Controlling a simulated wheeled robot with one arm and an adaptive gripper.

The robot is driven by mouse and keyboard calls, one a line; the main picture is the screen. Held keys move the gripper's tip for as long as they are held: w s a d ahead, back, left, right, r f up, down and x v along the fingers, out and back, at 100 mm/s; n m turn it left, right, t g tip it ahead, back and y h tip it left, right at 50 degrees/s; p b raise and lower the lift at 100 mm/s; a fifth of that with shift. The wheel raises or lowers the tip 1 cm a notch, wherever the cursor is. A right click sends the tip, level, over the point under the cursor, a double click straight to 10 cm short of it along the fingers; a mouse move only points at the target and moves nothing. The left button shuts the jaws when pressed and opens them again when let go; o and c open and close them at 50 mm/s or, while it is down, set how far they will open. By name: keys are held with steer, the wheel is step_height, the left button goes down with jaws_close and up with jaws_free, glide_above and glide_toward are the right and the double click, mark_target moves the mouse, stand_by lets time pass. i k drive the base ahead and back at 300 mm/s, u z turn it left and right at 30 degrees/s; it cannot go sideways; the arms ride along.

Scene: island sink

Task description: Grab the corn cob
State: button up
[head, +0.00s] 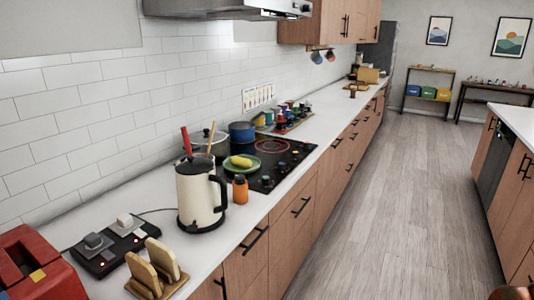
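A yellow corn cob (241,161) lies on a green plate (254,170) on the black cooktop, a little beyond the cream kettle. It is small in this view and its far side is hidden. My gripper is not in view, so whether it is open or shut does not show.
A cream kettle (199,195) and an orange bottle (240,189) stand in front of the plate. A blue pot (242,132) is behind it. The wooden floor (400,220) right of the counter is clear.

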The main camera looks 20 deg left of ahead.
mark_target(235, 161)
steer(key=i, duration=1.45)
steer(key=u, duration=2.05)
steer(key=i, duration=0.5)
steer(key=u, duration=0.05)
